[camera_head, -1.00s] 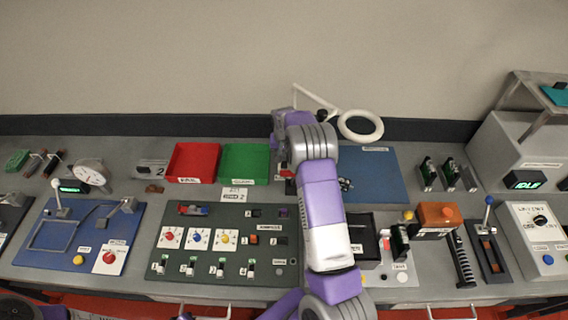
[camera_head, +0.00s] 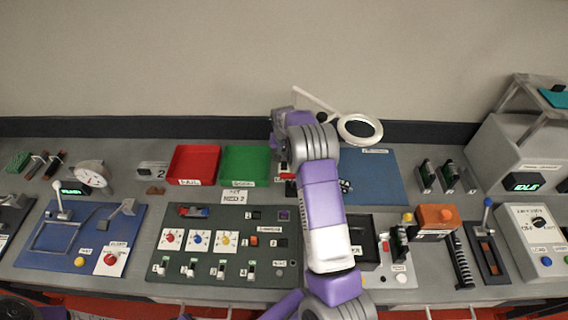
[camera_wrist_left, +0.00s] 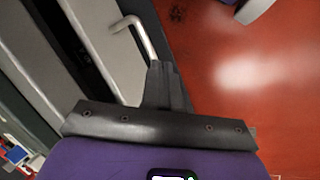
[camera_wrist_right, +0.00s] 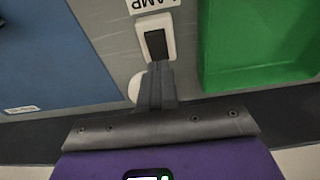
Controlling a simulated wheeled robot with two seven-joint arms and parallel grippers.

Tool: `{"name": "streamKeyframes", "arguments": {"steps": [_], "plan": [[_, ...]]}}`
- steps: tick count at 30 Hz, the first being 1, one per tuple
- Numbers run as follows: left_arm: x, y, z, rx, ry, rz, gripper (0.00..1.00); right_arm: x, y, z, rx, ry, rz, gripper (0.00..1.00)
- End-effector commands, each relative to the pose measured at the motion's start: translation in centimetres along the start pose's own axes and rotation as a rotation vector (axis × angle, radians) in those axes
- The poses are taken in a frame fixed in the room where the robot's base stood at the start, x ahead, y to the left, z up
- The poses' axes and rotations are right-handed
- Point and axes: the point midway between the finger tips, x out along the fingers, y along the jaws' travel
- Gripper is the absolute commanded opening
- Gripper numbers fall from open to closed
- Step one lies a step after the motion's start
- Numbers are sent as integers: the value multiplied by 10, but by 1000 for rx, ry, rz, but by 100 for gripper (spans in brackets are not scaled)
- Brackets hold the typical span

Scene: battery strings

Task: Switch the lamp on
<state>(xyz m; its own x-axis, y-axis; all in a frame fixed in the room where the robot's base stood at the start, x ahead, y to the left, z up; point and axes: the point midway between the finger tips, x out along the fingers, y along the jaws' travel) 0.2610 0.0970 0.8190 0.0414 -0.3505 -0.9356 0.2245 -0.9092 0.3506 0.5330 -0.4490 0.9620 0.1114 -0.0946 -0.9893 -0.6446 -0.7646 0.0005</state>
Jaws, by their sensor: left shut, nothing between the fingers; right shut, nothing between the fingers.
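The lamp (camera_head: 360,129) is a white ring on a thin white arm at the back of the bench; I cannot tell whether it is lit. Its switch (camera_wrist_right: 157,44) shows in the right wrist view as a black rocker in a white frame, beside a LAMP label (camera_wrist_right: 152,4). My right gripper (camera_wrist_right: 156,72) is shut and empty, its tips at the near end of the switch; I cannot tell whether they touch it. In the head view my right arm hides these fingertips. My left gripper (camera_wrist_left: 163,72) is shut and empty, low beside a drawer handle (camera_wrist_left: 138,35).
A green tray (camera_wrist_right: 262,45) lies to the right of the switch in the right wrist view, and a blue mat (camera_wrist_right: 50,60) to the left. A red tray (camera_head: 194,150) and a dark switch panel (camera_head: 215,245) are also on the bench. Red floor (camera_wrist_left: 230,80) lies below my left gripper.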

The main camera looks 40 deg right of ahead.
Motion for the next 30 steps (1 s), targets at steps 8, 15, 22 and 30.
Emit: {"name": "streamKeyframes", "arguments": {"steps": [8,15,22,30], "plan": [[-14,5,1,0,0,0,0,-26,0,-5,0,4,-1,0],[-25,9,1,0,0,0,0,-45,0,-8,-1,4,-1,0],[-26,10,1,0,0,0,0,-48,0,-8,-1,3,0,0],[-24,9,1,0,0,0,0,-44,0,-7,0,3,0,0]]}}
